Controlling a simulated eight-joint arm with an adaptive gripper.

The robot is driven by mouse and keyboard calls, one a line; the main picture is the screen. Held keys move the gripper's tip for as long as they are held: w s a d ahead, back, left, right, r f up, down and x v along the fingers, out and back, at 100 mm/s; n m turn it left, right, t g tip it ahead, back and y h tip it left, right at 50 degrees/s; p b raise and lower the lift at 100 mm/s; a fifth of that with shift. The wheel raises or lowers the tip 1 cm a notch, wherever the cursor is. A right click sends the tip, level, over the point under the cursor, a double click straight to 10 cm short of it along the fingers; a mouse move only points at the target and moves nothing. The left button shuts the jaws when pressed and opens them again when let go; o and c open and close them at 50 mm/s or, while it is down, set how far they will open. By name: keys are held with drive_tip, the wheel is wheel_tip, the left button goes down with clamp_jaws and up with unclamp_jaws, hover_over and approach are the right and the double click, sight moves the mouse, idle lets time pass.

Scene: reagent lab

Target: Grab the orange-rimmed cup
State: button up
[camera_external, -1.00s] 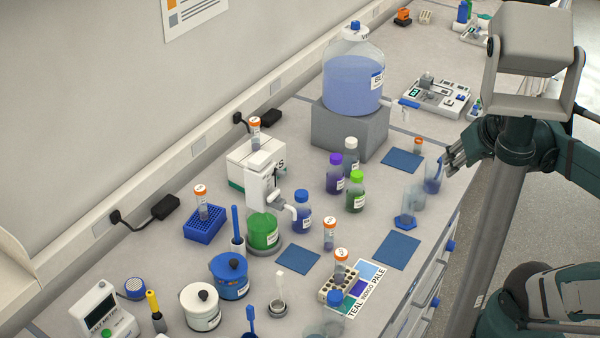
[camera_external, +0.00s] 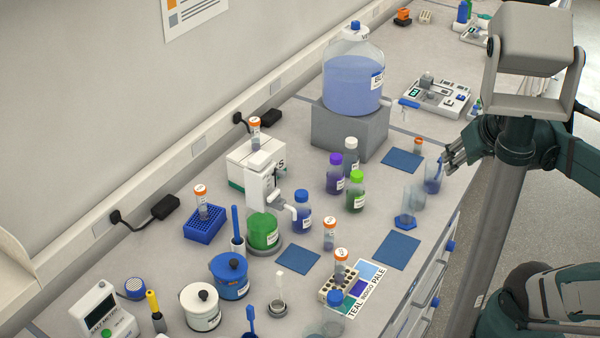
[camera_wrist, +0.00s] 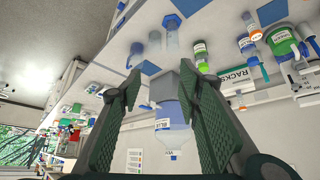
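A small clear cup with an orange rim (camera_external: 418,146) stands on the bench near the far blue mat, just left of my gripper in the external view. My gripper (camera_external: 455,156) is above the bench's right edge, apart from the cup. In the wrist view my gripper (camera_wrist: 160,70) has its two green fingers wide apart with nothing held between them.
A large blue carboy (camera_external: 353,82) sits on a grey block (camera_external: 345,133). Several orange-capped tubes stand farther left. The blue mat (camera_external: 403,160) is bare.

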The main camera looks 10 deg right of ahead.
drive_tip(key=w+d+r+m+g, duration=0.1)
drive_tip(key=w+d+r+g, duration=0.1)
drive_tip(key=w+r, duration=1.15)
drive_tip(key=m+g+b, duration=0.1)
drive_tip(key=m+g, duration=0.1)
drive_tip(key=g, duration=0.3)
hover_over(418, 146)
drive_tip(key=w, duration=0.1)
wheel_tip(418, 146, down, 9)
wheel_tip(418, 146, down, 28)
drive_tip(key=shift+w+d+r, duration=0.15)
drive_tip(key=shift+d+r, duration=0.1)
drive_tip(key=shift+d, duration=0.05)
drive_tip(key=shift+f, duration=0.15)
drive_tip(key=shift+f, duration=1.1)
drive_tip(key=shift+f, duration=0.2)
